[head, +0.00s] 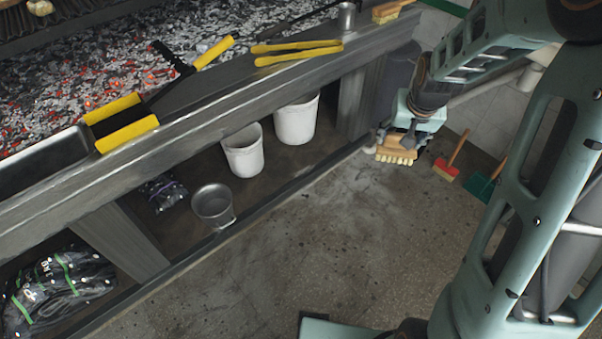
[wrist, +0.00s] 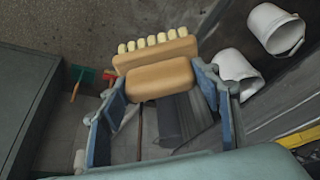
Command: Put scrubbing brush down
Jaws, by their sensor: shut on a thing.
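The scrubbing brush (head: 396,150) has a tan wooden block and pale bristle tufts. In the head view it hangs below my gripper (head: 404,137), above the floor near the right end of the grill counter, bristles downward. In the wrist view the brush (wrist: 158,72) sits between the two blue-grey fingers of my gripper (wrist: 160,82), which are shut on its block. The bristle tufts show along its far edge. I cannot tell exactly how high the brush is above the floor.
A red-headed brush (head: 446,169) and a green one (head: 483,186) stand by the tiled wall. Two white buckets (head: 296,122) and a metal pot (head: 213,203) are under the counter (head: 200,118). Another brush (head: 391,11) lies on the counter's far end. Open floor (head: 330,222) lies in front.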

